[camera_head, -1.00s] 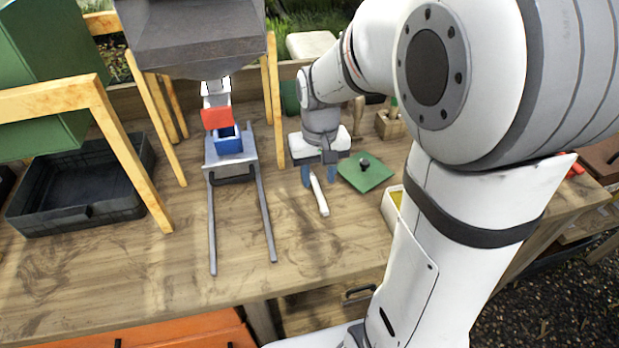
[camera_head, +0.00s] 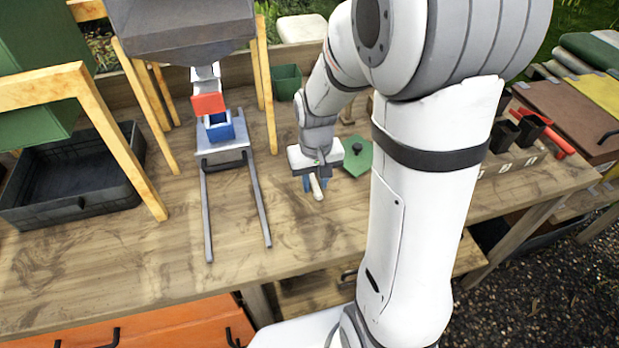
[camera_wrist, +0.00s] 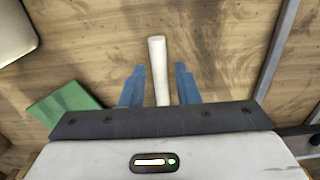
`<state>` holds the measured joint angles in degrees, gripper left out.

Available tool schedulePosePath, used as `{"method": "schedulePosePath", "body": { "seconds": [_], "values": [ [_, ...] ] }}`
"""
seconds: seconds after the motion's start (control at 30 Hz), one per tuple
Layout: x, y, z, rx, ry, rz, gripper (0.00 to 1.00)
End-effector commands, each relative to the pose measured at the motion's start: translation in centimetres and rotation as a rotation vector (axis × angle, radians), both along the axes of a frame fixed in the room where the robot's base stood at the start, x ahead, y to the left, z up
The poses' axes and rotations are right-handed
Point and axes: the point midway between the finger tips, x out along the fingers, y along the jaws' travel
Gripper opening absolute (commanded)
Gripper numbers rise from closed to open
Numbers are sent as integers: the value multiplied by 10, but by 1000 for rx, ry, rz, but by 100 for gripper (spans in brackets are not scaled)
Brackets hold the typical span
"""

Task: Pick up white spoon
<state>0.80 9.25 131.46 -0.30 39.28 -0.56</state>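The white spoon shows as a pale handle (camera_wrist: 158,68) in the wrist view, running up between the two blue fingers. Its other end is hidden under my gripper's body. In the head view the handle (camera_head: 317,187) sticks out below the gripper, over the wooden table. My gripper (camera_wrist: 159,88) is open, with a gap between the handle and each finger. It is low over the table in the head view (camera_head: 315,184). I cannot tell whether the spoon still lies flat on the table.
A green lidded piece with a dark knob (camera_head: 357,156) stands just right of my gripper. A grey metal rack with two rails (camera_head: 228,156) and a blue box (camera_head: 219,127) are to the left. A black tray (camera_head: 75,175) is at far left. The table front is clear.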

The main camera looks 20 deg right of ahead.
Motion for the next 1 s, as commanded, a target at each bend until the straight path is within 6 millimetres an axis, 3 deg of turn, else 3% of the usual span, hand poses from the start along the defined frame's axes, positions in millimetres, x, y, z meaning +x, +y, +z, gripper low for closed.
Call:
{"method": "schedulePosePath", "body": {
  "seconds": [0.33, 0.7, 0.87, 1.0],
  "values": [
    [0, 0, 0, 0, 0, 0, 0],
    [0, 0, 3, 0, -1, 1, 0],
    [1, 0, 24, 0, -5, 1, 0],
    [1, 0, 53, 0, -7, 1, 0]
  ]
}}
